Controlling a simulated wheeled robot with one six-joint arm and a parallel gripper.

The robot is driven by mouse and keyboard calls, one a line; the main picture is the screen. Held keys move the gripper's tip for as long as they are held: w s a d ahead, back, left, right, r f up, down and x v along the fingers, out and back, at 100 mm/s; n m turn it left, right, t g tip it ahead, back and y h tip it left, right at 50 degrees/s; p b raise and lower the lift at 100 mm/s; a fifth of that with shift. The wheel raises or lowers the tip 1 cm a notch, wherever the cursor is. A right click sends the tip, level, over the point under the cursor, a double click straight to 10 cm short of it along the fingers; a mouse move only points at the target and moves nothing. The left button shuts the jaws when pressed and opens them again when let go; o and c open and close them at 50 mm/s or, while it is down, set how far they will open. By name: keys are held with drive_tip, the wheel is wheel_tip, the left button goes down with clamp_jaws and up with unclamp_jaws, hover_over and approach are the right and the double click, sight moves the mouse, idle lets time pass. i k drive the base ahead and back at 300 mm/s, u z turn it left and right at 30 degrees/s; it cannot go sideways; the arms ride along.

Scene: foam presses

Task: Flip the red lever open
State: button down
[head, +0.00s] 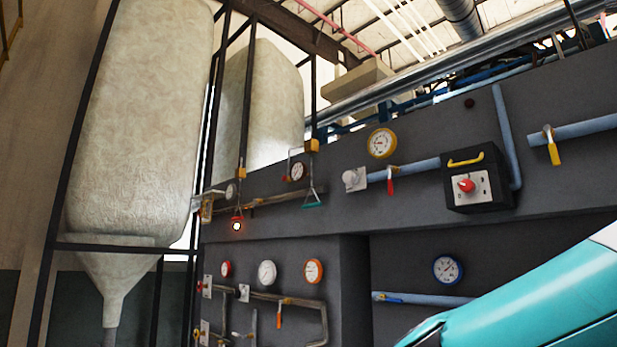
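A small red lever (390,185) hangs straight down from the blue pipe on the upper part of the dark grey panel, across the pipe's line. A red pull handle (237,219) hangs further left below a thin pipe, with a bright white spot at its lower edge. I cannot tell from the picture which red handle the task means. A teal arm link of mine fills the lower right corner. My gripper is not in view, and nothing of mine touches either red handle.
The panel (290,233) carries several gauges, pipes and valves. A black box with a red knob (466,185) juts out right of the red lever. A yellow lever (552,148), a teal pull handle (313,205) and an orange lever (279,318) hang nearby. Large tanks (140,120) stand left.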

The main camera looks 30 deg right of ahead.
sight(390, 182)
drive_tip(key=u, duration=0.4)
drive_tip(key=k, duration=0.55)
drive_tip(key=u, duration=0.55)
drive_tip(key=i, duration=2.3)
drive_tip(key=z, duration=1.5)
drive_tip(key=i, duration=0.95)
drive_tip(key=z, duration=1)
